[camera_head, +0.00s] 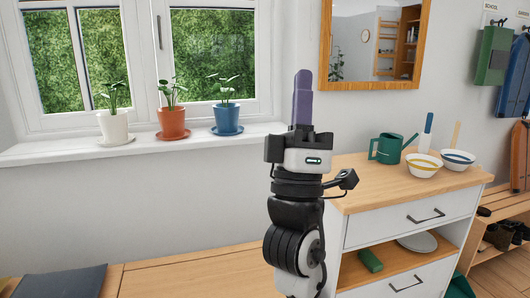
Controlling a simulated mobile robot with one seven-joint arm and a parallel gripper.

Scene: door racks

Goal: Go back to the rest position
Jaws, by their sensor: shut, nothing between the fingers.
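My gripper (303,74) points straight up in the middle of the picture. Its purple fingers are shut together with nothing between them. My arm below it stands upright, in front of the wall and the left edge of the wooden-topped cabinet. The gripper appears clear of everything around it. The arm hides part of the wall and the cabinet's left side.
A white cabinet (402,229) at right bears a green watering can (388,149), a yellow-patterned bowl (423,167) and a blue-patterned bowl (457,160). White, orange and blue plant pots (227,119) stand on the windowsill (40,153). A mirror (373,42) hangs behind.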

